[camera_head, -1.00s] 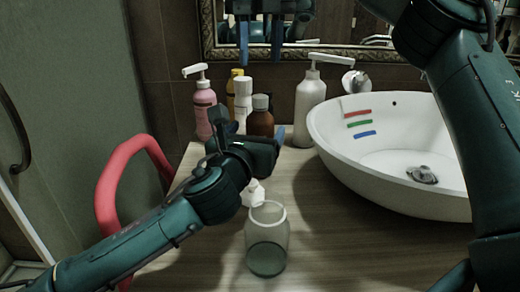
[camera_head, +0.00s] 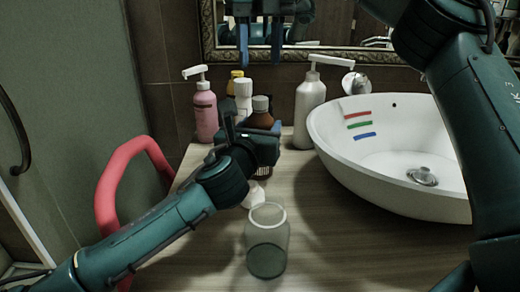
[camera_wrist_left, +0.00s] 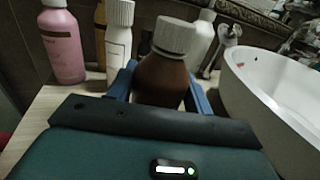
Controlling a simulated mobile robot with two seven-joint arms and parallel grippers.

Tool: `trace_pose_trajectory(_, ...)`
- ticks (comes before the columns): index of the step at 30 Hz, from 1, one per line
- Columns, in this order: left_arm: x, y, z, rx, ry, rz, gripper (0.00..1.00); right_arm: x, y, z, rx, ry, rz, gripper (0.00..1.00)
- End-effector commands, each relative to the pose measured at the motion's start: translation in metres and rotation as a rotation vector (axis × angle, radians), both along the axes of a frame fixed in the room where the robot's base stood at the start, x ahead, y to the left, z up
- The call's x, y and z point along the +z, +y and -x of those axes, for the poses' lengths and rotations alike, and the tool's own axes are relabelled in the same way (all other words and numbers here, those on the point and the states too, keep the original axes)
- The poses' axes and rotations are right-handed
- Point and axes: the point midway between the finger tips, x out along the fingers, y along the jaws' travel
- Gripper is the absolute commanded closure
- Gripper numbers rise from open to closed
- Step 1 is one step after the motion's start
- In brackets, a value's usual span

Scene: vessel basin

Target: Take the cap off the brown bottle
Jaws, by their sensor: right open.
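The brown bottle (camera_head: 262,120) stands upright on the counter among other bottles, its pale grey cap (camera_head: 261,103) on top. My left gripper (camera_head: 262,134) is at the bottle's body, below the cap, and hides part of it. In the left wrist view the brown bottle (camera_wrist_left: 161,78) stands between the two blue fingers, with the ribbed cap (camera_wrist_left: 176,37) above them. The fingers lie close along both sides; whether they press on it cannot be told. My right gripper (camera_head: 260,45) hangs open and empty at the top, in front of the mirror.
A pink pump bottle (camera_head: 205,112), a white-capped bottle (camera_head: 243,97) and a yellow bottle stand left of the brown one. A white pump bottle (camera_head: 309,105) and the basin (camera_head: 345,150) are to the right. A glass jar (camera_head: 267,245) and small white object (camera_head: 254,195) stand in front.

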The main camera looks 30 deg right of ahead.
Motion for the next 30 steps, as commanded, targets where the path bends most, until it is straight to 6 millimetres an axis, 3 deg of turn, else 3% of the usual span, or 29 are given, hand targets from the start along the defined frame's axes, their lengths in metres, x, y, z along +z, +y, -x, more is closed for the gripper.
trace_pose_trajectory(17,-0.0004,0.0002,-0.0001,0.0,0.001,-0.001,1.0,0.0,0.0,0.0,0.0,0.0,0.0,0.54)
trace_pose_trajectory(23,-0.0005,0.0002,-0.0001,0.0,0.001,-0.001,1.0,0.0,0.0,0.0,-0.061,0.0,0.0,0.54)
trace_pose_trajectory(30,-0.0005,0.0003,-0.0001,0.001,0.001,-0.001,1.0,0.0,0.0,0.0,-0.47,0.0,0.0,0.54)
